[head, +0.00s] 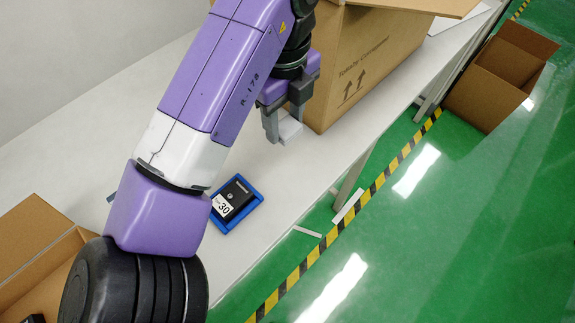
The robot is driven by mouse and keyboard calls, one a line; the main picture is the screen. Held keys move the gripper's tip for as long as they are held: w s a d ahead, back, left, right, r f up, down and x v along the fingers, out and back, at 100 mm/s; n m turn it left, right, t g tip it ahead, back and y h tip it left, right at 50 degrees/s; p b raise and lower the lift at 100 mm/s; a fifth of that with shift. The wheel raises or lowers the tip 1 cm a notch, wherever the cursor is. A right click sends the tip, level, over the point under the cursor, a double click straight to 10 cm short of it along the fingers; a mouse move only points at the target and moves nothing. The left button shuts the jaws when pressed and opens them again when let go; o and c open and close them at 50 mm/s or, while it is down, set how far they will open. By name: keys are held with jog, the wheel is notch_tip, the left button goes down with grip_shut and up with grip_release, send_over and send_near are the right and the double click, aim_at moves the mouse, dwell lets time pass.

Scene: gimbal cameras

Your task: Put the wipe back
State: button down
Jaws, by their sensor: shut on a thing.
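My gripper (283,123) points down over the table (305,172), in front of the large cardboard box. It is shut on a small white thing (290,130), which looks like the wipe. The fingers and the steep view hide part of it. I cannot tell whether its underside touches the table.
The large open cardboard box (372,62) stands right behind my gripper. A blue tray (249,206) holding a black box labelled 30 (233,197) lies nearer. Another open carton (32,240) is at lower left. An empty carton (500,72) stands on the green floor.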

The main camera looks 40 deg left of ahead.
aim_at(285, 173)
notch_tip(285, 173, down, 17)
jog(key=shift+r+p, duration=0.15)
jog(key=shift+p, duration=0.45)
jog(key=shift+f, duration=0.2)
jog(key=c, duration=0.7)
grip_release()
jog(key=shift+c, duration=0.2)
jog(key=shift+r, duration=0.1)
notch_tip(285, 173, up, 12)
jog(key=b, duration=0.1)
jog(key=shift+r, duration=0.15)
jog(key=shift+w+d, duration=0.1)
